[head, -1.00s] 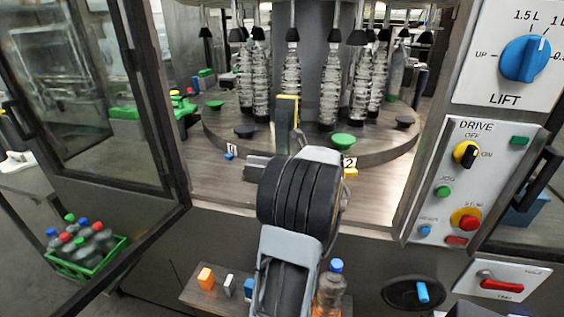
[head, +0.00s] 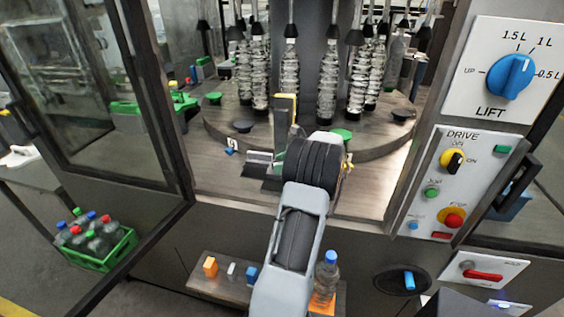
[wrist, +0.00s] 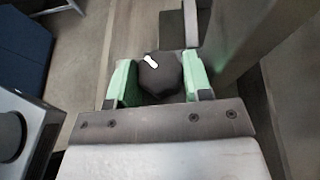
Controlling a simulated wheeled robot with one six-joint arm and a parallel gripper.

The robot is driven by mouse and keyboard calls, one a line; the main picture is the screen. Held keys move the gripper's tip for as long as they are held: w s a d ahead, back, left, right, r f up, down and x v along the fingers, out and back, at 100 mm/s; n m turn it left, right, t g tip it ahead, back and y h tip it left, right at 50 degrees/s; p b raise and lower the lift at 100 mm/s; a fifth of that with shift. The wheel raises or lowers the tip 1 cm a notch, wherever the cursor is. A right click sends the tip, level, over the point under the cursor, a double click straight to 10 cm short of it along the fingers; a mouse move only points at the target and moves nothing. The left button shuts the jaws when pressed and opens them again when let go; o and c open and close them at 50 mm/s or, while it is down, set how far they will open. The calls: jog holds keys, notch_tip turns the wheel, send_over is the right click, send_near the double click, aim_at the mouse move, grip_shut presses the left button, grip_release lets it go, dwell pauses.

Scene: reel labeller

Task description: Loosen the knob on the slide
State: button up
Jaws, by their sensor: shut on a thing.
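A black knob (wrist: 163,82) with a white pointer mark stands in the middle of the wrist view. My gripper (wrist: 158,76) has its two green fingers on either side of the knob and is shut on it. The slide (wrist: 173,32) shows as a dark bar running away beyond the knob. In the head view, an upright piece with a yellow top (head: 286,103) and a grey rail (head: 259,157) show beside my wrist. My arm hides the knob and nearly all of my gripper there.
The round bottle table (head: 340,133) with hanging clear bottles is behind my arm. The control panel (head: 440,190) with its yellow switch is at the right. An open glass door (head: 95,90) stands at the left. A small shelf (head: 222,285) holds coloured blocks and a bottle (head: 328,275).

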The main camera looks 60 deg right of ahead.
dwell(0.3)
jog(key=o, duration=0.6)
jog(key=shift+w+a, duration=0.1)
jog(key=shift+o, duration=0.2)
jog(key=shift+h+b, duration=0.3)
